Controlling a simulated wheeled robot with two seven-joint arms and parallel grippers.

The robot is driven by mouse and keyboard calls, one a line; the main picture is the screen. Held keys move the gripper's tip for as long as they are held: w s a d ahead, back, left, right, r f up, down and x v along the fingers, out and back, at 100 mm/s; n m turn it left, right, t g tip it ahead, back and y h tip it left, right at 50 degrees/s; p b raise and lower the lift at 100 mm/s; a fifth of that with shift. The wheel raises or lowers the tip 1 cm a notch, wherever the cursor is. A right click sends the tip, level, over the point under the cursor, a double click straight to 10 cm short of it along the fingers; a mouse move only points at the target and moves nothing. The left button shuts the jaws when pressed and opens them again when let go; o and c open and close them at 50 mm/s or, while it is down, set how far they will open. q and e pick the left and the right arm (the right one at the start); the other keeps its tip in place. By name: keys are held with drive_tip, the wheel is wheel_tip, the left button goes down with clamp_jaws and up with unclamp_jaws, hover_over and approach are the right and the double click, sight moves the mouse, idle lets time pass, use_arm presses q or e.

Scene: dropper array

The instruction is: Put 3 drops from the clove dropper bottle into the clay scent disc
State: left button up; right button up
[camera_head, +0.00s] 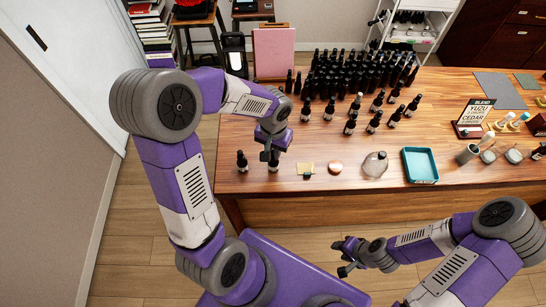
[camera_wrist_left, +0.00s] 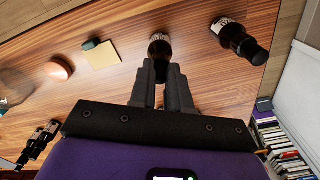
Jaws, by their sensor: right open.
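A small dark dropper bottle (camera_head: 274,165) with a pale label stands near the front left of the table. It also shows in the left wrist view (camera_wrist_left: 160,48), where its label is too small to read. My left gripper (camera_head: 270,154) comes down from above, with its fingers (camera_wrist_left: 161,80) closed around the top of this bottle. The fingers hide its cap. The round, reddish clay scent disc (camera_head: 335,167) lies to the right on the table and shows in the left wrist view (camera_wrist_left: 60,68). My right gripper (camera_head: 347,257) is open and empty, in front of the table.
Another dark bottle (camera_head: 242,161) stands just left of the gripped one. A yellow pad (camera_head: 305,169), a glass jar (camera_head: 375,164) and a teal tray (camera_head: 420,165) line the front. Many dark bottles crowd the back. A blend card (camera_head: 474,117) stands at right.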

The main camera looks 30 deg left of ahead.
use_arm(q)
drive_tip(key=shift+c, duration=0.6)
drive_tip(key=shift+r, duration=0.25)
drive_tip(key=shift+r+p, duration=0.35)
drive_tip(key=shift+p, duration=0.05)
wheel_tip(320, 180, up, 8)
drive_tip(key=p, duration=0.6)
drive_tip(key=shift+r, duration=0.1)
idle(1.2)
